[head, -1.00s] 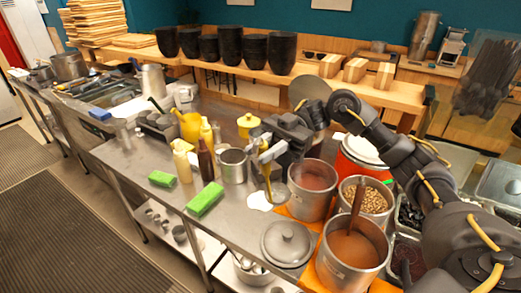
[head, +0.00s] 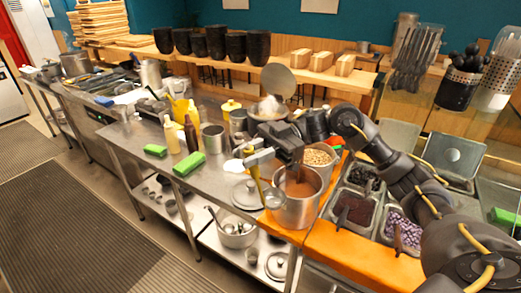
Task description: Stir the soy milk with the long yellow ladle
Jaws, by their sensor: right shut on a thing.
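My right gripper (head: 257,161) is shut on the long yellow ladle (head: 258,184), which hangs down steeply. The ladle's round bowl (head: 275,199) overlaps the left wall of the front steel pot (head: 302,212) in the picture and appears outside it, below the rim. That pot holds brown liquid (head: 300,188) and a brown utensil. Behind my gripper, a metal pot (head: 267,112) shows something whitish inside, with a round disc above it. I cannot tell for sure which vessel holds the soy milk. My left gripper is not in view.
A pot of beans (head: 318,156) stands behind the front pot. Trays of toppings (head: 352,211) are to the right. A lidded pot (head: 246,196), green blocks (head: 189,164) and bottles (head: 191,134) are to the left. The orange counter edge (head: 345,252) is in front.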

